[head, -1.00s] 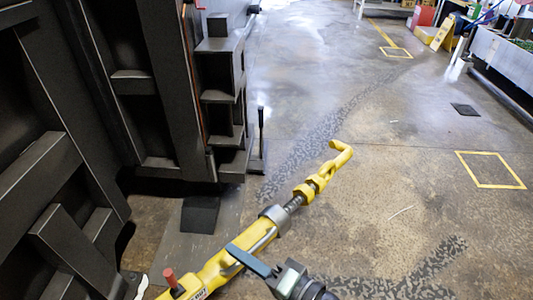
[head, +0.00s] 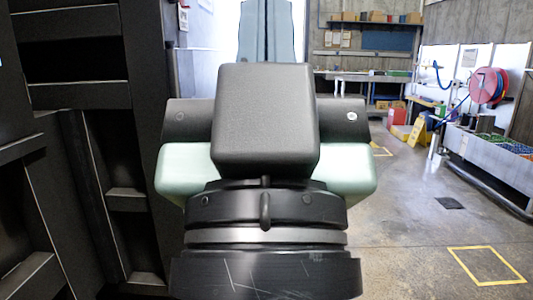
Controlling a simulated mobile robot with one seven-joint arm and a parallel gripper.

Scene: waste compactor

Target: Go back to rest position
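My gripper (head: 266,28) is raised upright close in front of the head camera and fills the middle of the view. Its dark housing and pale green sides show, with blue-grey finger parts above them. I see nothing held in the part that shows. The yellow tool with the hooked end is not visible now.
The dark ribbed steel wall of the compactor (head: 75,85) stands close on the left. Open concrete floor (head: 410,240) with a yellow marked square (head: 486,266) lies on the right.

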